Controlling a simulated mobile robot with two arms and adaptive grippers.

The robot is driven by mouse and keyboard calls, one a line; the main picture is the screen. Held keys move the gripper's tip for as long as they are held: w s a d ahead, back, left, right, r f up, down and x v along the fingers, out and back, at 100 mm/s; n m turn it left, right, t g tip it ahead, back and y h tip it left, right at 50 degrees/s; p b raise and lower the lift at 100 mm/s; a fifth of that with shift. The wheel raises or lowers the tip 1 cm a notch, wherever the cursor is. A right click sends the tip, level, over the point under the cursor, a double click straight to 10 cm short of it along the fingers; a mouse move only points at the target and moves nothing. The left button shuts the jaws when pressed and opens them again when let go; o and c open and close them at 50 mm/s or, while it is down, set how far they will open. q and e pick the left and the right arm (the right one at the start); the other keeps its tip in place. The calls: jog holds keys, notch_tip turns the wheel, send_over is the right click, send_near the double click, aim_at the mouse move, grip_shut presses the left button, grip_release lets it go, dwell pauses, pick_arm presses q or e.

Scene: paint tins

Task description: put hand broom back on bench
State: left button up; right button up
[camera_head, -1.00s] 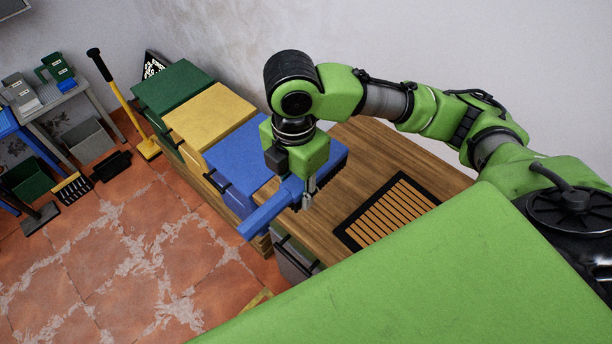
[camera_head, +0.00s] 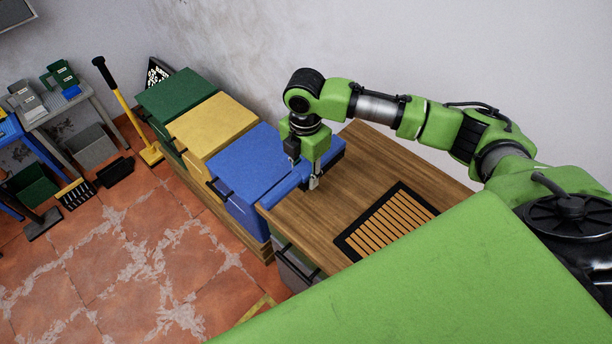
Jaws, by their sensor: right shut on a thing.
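The blue hand broom (camera_head: 281,191) is at the left end of the wooden bench (camera_head: 385,165). Its handle points to the lower left and its head (camera_head: 336,151) to the upper right, partly behind my gripper. My right gripper (camera_head: 314,183) is shut on the broom from above. The broom is low over the bench top, close beside the blue bin; I cannot tell whether it touches the wood. My left gripper is out of view.
Blue (camera_head: 243,162), yellow (camera_head: 212,122) and green (camera_head: 176,93) lidded bins stand in a row left of the bench. A black-framed slatted mat (camera_head: 388,222) lies on the bench. Bare wood lies between broom and mat. A yellow-handled long tool (camera_head: 124,108) leans further left.

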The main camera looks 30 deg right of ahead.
aim_at(306, 180)
jog(key=shift+w+d+f, duration=0.1)
jog(key=shift+w+f, duration=0.1)
jog(key=f+p, duration=0.1)
jog(key=f, duration=0.1)
jog(key=f+p, duration=0.1)
jog(key=shift+w+d+f+p, duration=0.1)
jog(key=shift+w+d+p, duration=0.15)
jog(key=shift+w+p, duration=0.05)
jog(key=shift+f, duration=0.2)
jog(key=shift+f, duration=0.3)
jog(key=o, duration=1.2)
jog(key=shift+c, duration=0.2)
